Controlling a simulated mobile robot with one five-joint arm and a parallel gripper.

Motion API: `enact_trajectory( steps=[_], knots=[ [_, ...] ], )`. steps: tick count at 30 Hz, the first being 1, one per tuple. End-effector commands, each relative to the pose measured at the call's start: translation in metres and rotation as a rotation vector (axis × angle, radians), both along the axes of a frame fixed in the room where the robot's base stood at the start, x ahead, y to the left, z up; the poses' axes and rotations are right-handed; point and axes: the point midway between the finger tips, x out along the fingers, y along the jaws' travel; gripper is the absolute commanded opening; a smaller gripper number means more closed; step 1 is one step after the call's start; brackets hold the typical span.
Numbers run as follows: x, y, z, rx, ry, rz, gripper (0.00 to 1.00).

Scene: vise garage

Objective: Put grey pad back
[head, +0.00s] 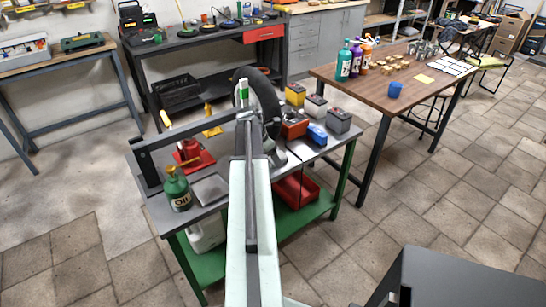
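A flat grey square piece (210,188), which looks like the grey pad, lies on the near left part of the green-legged workbench (165,213), beside a green oil can (177,190). My arm reaches from the bottom middle of the head view over this bench. My gripper (245,115) is at its far end, in front of a black tyre (265,95). Its fingers are too small and overlapped to make out, so I cannot tell whether it is open or holds anything. A small green and white piece (243,90) shows at the arm's tip; I cannot tell what it belongs to.
A red jack (190,152) stands behind the oil can. Several battery-like blocks (339,120) crowd the bench's right side, and a red bin (296,190) is on the lower shelf. A wooden table (420,95) with bottles stands right. Tiled floor is open at lower left and right.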

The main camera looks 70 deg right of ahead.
Motion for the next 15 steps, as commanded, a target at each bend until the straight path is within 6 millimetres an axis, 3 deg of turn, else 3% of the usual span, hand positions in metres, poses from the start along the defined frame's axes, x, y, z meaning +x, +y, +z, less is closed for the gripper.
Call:
enact_trajectory(
  steps=[12, 15],
  knots=[
    [0.017, 0.028, 0.091, 0.000, 0.001, 0.000, 0.71],
    [0.020, 0.034, 0.105, 0.000, 0.000, 0.000, 0.71]
  ],
)
